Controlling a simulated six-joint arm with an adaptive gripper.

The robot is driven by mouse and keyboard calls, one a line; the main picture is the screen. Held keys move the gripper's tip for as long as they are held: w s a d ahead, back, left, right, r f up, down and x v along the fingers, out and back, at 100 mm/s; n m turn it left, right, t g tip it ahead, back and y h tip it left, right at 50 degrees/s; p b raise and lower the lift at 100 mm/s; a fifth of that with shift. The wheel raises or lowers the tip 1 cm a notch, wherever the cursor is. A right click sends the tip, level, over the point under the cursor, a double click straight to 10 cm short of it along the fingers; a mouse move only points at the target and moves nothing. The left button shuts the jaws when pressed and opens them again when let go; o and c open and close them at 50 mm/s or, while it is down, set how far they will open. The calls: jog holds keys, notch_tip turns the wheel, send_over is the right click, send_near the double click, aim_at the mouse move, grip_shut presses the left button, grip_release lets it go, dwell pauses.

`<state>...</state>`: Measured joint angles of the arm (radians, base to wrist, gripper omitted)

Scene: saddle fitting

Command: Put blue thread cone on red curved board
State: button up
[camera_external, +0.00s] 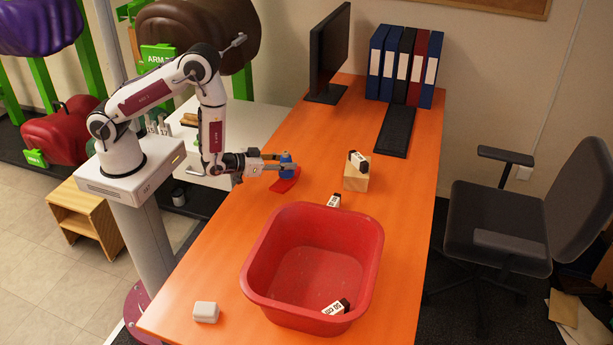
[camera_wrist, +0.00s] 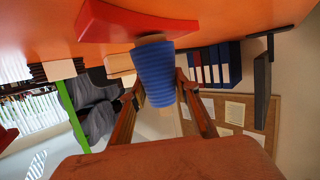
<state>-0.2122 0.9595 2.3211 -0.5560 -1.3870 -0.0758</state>
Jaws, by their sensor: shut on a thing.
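The blue thread cone (camera_external: 286,159) is between the fingers of my gripper (camera_external: 278,163), which is shut on it. The red curved board (camera_external: 284,184) lies on the orange table directly below the cone. In the wrist view, where the table is at the top, the ribbed blue cone (camera_wrist: 155,72) sits between my two fingers (camera_wrist: 157,84). Part of the board is hidden behind the cone.
A large red tub (camera_external: 258,258) stands nearer the camera with a labelled block (camera_external: 336,307) inside. Another labelled block (camera_external: 333,201) is by its far rim. A wooden block (camera_external: 355,179) carries a third one (camera_external: 358,160). A small white box (camera_external: 206,312) lies front left.

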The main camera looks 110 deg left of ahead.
aim_at(281, 162)
jog(key=shift+f, duration=0.25)
jog(key=o, duration=1.2)
jog(key=shift+c, duration=0.2)
jog(key=shift+r, duration=0.2)
jog(key=v, duration=0.7)
jog(key=shift+s, duration=0.2)
jog(key=shift+w+d+r, duration=0.1)
jog(key=shift+d+r, duration=0.05)
jog(key=shift+d, duration=0.05)
